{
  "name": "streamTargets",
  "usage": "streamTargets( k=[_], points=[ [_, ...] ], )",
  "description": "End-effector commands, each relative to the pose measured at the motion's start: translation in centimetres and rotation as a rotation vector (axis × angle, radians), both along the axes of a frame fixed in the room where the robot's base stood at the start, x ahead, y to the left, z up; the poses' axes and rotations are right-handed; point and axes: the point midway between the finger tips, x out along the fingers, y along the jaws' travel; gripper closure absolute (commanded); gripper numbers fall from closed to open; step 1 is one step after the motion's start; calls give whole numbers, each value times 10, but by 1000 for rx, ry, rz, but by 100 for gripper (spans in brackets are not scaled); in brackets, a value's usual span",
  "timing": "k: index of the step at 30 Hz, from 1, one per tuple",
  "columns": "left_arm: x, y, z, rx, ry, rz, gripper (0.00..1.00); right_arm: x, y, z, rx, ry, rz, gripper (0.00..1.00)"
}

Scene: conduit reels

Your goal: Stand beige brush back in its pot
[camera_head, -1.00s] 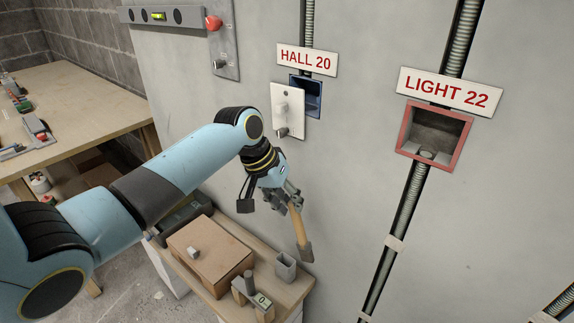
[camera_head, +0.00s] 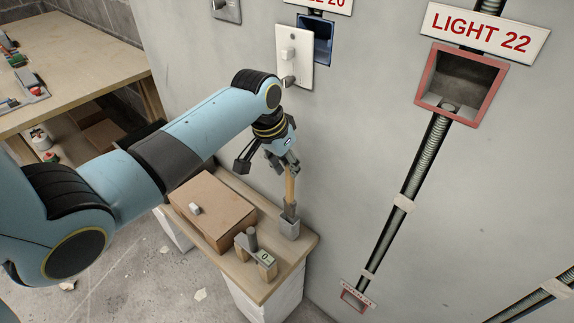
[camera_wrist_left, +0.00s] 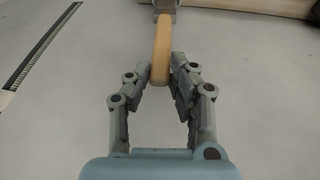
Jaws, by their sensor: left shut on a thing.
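The beige brush (camera_head: 289,187) is upright, handle up, with its grey head at the mouth of the small grey pot (camera_head: 289,229). I cannot tell how deep the head sits in the pot. My left gripper (camera_head: 288,167) is shut on the upper handle, above the pot. In the left wrist view the handle (camera_wrist_left: 161,48) runs up from between the fingertips (camera_wrist_left: 162,76) to a grey part at the top edge. My right gripper is not in view.
The pot stands on a small wooden bench (camera_head: 309,242) against the grey wall. Beside it are a brown box (camera_head: 215,208) and a block with a grey post (camera_head: 254,255). A switch plate (camera_head: 292,58) is on the wall above.

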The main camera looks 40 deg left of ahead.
Motion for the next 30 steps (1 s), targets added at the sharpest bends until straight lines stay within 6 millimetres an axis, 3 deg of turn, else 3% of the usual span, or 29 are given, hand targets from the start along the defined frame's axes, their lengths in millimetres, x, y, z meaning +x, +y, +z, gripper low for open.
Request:
streamTargets(
  k=[9,30],
  points=[
    [0,0,0,0,-1,0,100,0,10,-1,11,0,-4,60],
    [-1,1,1,2,5,1,100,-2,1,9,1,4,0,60]
  ],
)
